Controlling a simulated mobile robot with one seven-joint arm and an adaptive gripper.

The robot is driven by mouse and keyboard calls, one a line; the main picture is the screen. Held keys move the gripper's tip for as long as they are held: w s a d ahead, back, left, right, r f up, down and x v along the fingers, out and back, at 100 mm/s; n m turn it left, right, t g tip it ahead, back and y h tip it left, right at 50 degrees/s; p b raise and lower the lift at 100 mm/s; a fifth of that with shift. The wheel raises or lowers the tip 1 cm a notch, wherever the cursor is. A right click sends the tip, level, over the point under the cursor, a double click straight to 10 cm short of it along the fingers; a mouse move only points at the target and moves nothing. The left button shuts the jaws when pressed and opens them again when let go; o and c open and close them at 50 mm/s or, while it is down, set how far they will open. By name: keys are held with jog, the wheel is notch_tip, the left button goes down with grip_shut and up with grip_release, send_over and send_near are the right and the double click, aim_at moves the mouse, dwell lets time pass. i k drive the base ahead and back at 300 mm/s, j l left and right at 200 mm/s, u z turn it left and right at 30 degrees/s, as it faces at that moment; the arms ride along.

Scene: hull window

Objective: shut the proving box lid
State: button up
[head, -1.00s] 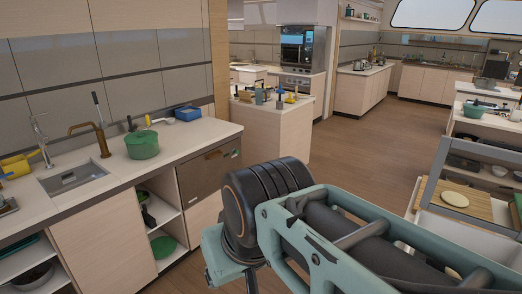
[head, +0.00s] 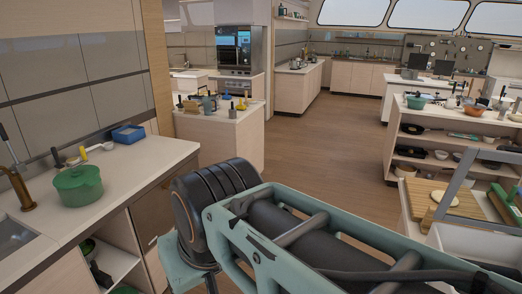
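What looks like the proving box (head: 470,240) is a pale, white-walled box at the lower right of the head view, cut by the picture edge. Its lid (head: 453,188) seems to be the grey-framed clear panel standing raised above it, so it looks open. A wooden board with a round pale item shows behind or through the panel. My arm crosses the lower middle and hides part of the box's near side. My gripper is out of view, so its distance from the lid cannot be told.
A counter with a green pot (head: 78,186) and sink runs along the left. An island (head: 225,135) stands mid-left. Open shelves (head: 440,150) with pans and bowls stand behind the box. Bare wooden floor (head: 325,140) lies between them.

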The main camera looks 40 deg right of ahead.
aim_at(505, 153)
jog(key=i+l+z, duration=0.1)
jog(key=i+z, duration=0.25)
jog(key=z, duration=0.15)
jog(key=i+j+z, duration=0.1)
jog(key=i+z, duration=0.25)
jog(key=z, duration=0.15)
jog(key=i+z, duration=0.35)
jog(key=z, duration=0.15)
jog(key=i+z, duration=0.65)
jog(key=z, duration=0.2)
jog(key=i+z, duration=0.1)
jog(key=z, duration=0.3)
jog(key=i+j+z, duration=0.15)
jog(key=z, duration=0.2)
jog(key=i+z, duration=0.1)
jog(key=z, duration=0.3)
jog(key=i+j+z, duration=0.1)
jog(key=z, duration=0.25)
jog(key=i+j+z, duration=0.1)
jog(key=z, duration=0.3)
jog(key=i+j+z, duration=0.15)
jog(key=z, duration=0.2)
jog(key=i+j+z, duration=0.2)
jog(key=z, duration=0.15)
jog(key=j+u, duration=0.1)
jog(key=u, duration=0.3)
jog(key=i, duration=0.05)
